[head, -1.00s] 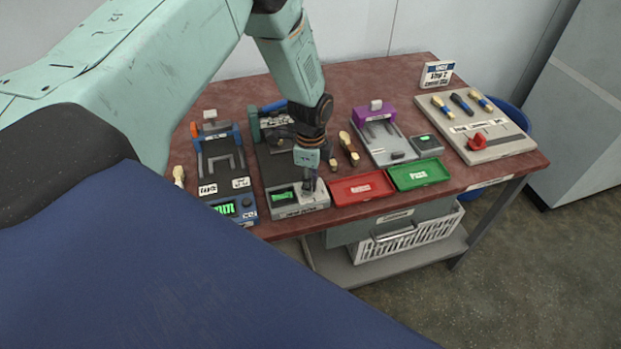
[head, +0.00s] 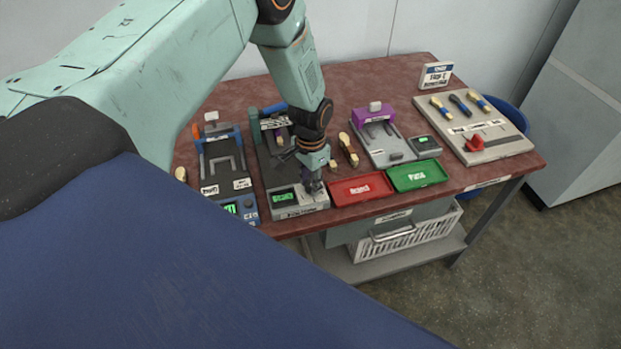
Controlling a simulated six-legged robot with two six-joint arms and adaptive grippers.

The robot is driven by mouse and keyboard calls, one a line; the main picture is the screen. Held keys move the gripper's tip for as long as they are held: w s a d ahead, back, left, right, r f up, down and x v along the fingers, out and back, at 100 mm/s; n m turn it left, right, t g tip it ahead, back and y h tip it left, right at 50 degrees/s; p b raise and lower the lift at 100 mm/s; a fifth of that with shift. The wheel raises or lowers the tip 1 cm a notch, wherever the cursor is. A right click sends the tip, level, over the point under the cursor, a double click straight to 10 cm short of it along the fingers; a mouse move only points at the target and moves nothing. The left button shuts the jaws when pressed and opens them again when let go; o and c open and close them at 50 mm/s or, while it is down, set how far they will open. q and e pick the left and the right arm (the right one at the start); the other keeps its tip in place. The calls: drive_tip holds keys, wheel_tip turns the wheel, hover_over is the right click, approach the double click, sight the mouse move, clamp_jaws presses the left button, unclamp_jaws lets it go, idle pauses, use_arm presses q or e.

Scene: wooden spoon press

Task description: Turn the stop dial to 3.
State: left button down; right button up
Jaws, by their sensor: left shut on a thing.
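The middle press has a grey front box (head: 299,211) with a small green-lit display (head: 284,197). My left gripper (head: 314,187) points down at the right part of this box, beside the display. It is shut on a small knob there, which I take to be the stop dial. The gripper hides nearly all of the dial, and I cannot read its setting or the display's text. My right gripper is not in view.
A red tray (head: 361,189) and a green tray (head: 418,176) lie right of the press. A blue-and-grey press (head: 219,148) stands left, a purple-topped one (head: 374,115) right.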

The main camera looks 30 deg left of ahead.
sight(310, 183)
use_arm(q)
drive_tip(key=n, duration=0.2)
drive_tip(key=n+p, duration=0.1)
drive_tip(key=n, duration=0.2)
drive_tip(key=shift+w+r+n, duration=0.15)
drive_tip(key=shift+n, duration=0.15)
drive_tip(key=n+p, duration=0.1)
drive_tip(key=n, duration=0.4)
drive_tip(key=shift+p, duration=0.35)
drive_tip(key=c, duration=1.5)
unclamp_jaws()
drive_tip(key=o, duration=0.5)
wheel_tip(310, 183, up, 12)
drive_tip(key=shift+f, duration=0.1)
